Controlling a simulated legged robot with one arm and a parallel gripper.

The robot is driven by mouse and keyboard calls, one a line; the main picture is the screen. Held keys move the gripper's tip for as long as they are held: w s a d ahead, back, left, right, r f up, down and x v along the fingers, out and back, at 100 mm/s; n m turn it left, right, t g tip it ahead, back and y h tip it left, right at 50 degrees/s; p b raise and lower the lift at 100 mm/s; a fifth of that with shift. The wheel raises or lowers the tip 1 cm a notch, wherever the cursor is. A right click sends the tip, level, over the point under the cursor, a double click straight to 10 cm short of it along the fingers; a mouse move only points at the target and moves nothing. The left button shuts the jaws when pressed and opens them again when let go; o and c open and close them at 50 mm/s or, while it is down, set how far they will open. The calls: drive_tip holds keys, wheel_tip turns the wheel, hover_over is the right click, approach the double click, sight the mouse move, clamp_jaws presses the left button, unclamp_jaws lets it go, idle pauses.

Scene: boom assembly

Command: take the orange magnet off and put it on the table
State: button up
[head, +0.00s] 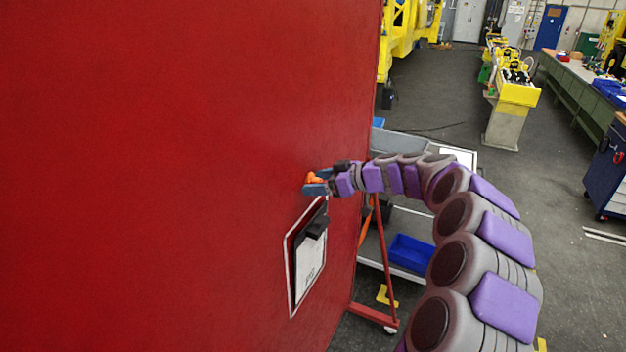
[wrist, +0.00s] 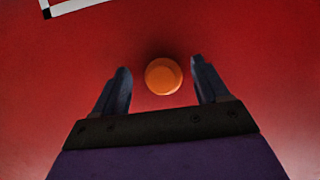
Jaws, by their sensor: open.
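The orange magnet (wrist: 163,76) is a round disc on the red board (wrist: 240,50). In the wrist view it sits between the two open fingers of my gripper (wrist: 160,86), with a gap on each side. In the head view the magnet (head: 313,178) shows at the board's right part, with the blue fingers of my gripper (head: 314,184) around it. Part of the magnet is hidden there by the fingers. I cannot tell which surface is the table the task names.
A white sheet with a black clip (head: 309,250) is on the board below my gripper. Behind it stand a grey cart (head: 405,143) and a blue bin (head: 410,254) on a lower shelf. A red stand leg (head: 383,262) is close.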

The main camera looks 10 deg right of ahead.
drive_tip(key=shift+s, duration=0.1)
drive_tip(key=c, duration=1.1)
drive_tip(key=shift+r, duration=0.1)
drive_tip(key=shift+d+r+b, duration=0.15)
drive_tip(key=shift+r+b, duration=0.3)
drive_tip(key=shift+r, duration=0.05)
wheel_tip(320, 180, up, 6)
drive_tip(key=shift+r+b, duration=0.1)
drive_tip(key=shift+b, duration=0.4)
drive_tip(key=s+d+b, duration=0.3)
drive_tip(key=s+d, duration=0.8)
drive_tip(key=d, duration=0.4)
drive_tip(key=shift+s+d, duration=0.35)
